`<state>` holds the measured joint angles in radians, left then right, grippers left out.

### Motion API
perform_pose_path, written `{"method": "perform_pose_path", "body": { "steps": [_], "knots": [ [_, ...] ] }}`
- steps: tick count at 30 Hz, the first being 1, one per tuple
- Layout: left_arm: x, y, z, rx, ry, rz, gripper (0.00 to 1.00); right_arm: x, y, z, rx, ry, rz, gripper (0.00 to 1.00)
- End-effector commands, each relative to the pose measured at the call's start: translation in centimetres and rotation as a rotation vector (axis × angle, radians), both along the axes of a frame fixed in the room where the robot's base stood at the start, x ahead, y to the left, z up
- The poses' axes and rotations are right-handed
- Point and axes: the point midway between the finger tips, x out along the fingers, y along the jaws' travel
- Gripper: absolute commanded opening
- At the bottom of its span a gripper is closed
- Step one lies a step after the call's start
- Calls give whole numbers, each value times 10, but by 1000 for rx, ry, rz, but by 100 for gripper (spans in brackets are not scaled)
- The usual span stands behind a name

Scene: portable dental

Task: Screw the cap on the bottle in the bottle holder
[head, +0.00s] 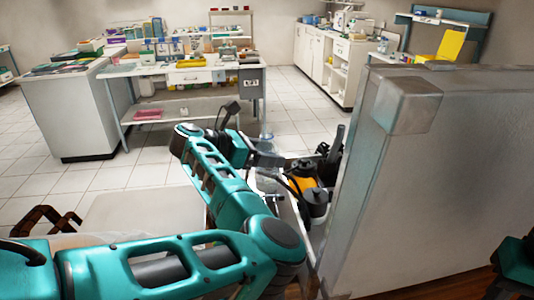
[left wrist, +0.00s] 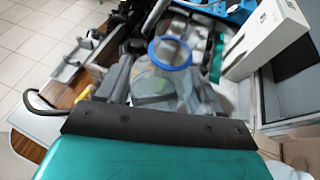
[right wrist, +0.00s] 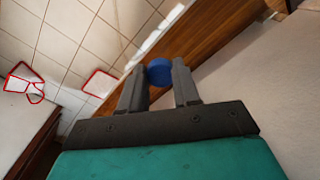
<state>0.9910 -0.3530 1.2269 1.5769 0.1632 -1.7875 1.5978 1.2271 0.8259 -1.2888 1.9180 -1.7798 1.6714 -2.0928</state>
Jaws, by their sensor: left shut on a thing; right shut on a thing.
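My left gripper (head: 268,158) is over the cluttered surface past my left arm in the head view. In the left wrist view its fingers (left wrist: 152,80) are shut on a clear bottle (left wrist: 152,88). A blue ring (left wrist: 170,53) surrounds the bottle's open top. My right gripper (right wrist: 159,78) is shut on a small round blue cap (right wrist: 159,72), held at its fingertips. The cap is apart from the bottle; the right gripper does not show in the head view. I cannot make out the bottle holder.
A grey panel (head: 430,170) stands tall on the right. An orange and black container (head: 303,183) stands near the left gripper. A white box (left wrist: 265,38) lies at upper right in the left wrist view. Stocked tables (head: 185,75) stand farther back beyond open tiled floor.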

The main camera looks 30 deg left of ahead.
Motion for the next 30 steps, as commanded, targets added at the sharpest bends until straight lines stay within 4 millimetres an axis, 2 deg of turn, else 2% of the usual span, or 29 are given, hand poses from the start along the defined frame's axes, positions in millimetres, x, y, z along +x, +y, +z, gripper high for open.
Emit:
{"method": "perform_pose_path", "body": {
  "steps": [1, 14, 19, 22, 26, 30],
  "knots": [
    [0, 0, 1, 0, -2, 1, 44, 0, 0, 0, 0, 0, 0, 4],
    [0, 0, 1, 0, -2, 1, 3, 0, 0, 0, 0, 0, 0, 4],
    [0, 1, 0, 1, -2, 1, 3, 0, 0, 0, 0, 0, 0, 4],
    [-3, 8, 0, 2, -1, 19, 3, 0, 0, 0, 0, 0, 0, 4],
    [-14, 30, -2, 9, 3, 75, 3, 0, 0, 0, 0, 0, 0, 4],
    [-36, 51, 2, 14, 6, 127, 3, 0, 0, 0, 0, 0, 0, 4]
  ]
}}
